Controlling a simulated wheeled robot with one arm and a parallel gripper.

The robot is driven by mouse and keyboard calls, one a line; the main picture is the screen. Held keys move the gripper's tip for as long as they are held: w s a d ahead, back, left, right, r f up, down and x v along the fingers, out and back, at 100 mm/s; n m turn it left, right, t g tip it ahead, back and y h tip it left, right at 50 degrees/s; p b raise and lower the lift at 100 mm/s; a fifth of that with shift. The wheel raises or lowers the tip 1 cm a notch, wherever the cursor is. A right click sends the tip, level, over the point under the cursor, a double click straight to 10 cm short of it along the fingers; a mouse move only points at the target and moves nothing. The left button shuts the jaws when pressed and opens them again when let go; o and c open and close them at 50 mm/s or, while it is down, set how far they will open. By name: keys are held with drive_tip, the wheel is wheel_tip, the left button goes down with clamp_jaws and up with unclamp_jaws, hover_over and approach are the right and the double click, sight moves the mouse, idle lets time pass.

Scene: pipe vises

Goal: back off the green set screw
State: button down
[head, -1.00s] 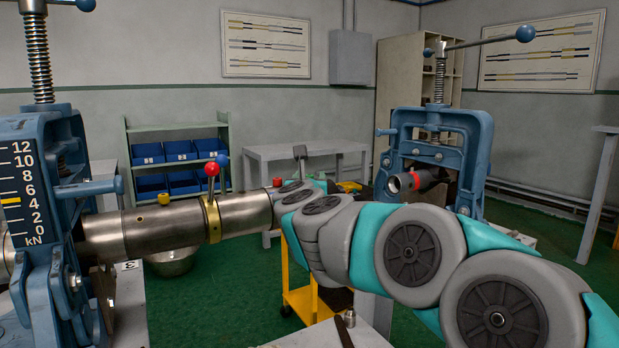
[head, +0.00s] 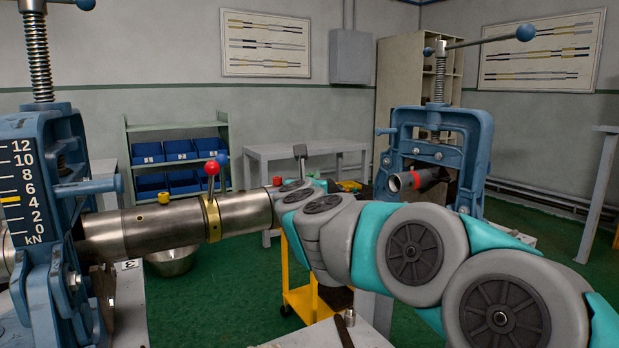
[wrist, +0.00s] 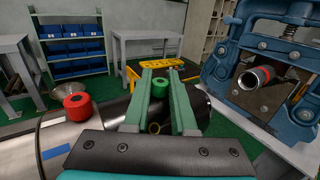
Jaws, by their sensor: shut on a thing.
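The green set screw (wrist: 160,87) shows in the wrist view as a green knob on the steel pipe (wrist: 112,112). My gripper (wrist: 160,76) has its two green fingers on either side of the knob and is shut on it. In the head view my arm hides the green screw and the fingers. A red screw (wrist: 77,106) stands on the same pipe to the left in the wrist view; it also shows in the head view (head: 277,181). A yellow screw (head: 164,198) sits further left on the pipe (head: 245,210).
A yellow collar (head: 213,218) with red and blue ball levers rings the pipe. A blue vise with a kN scale (head: 40,200) stands at left. Another blue vise (head: 465,135) holds a dark red-banded pipe (head: 416,180). A yellow cart (head: 303,300) stands behind my arm.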

drive_tip(key=shift+f+n+y+b, duration=0.1)
drive_tip(key=shift+n+y+b, duration=0.25)
drive_tip(key=shift+y, duration=0.15)
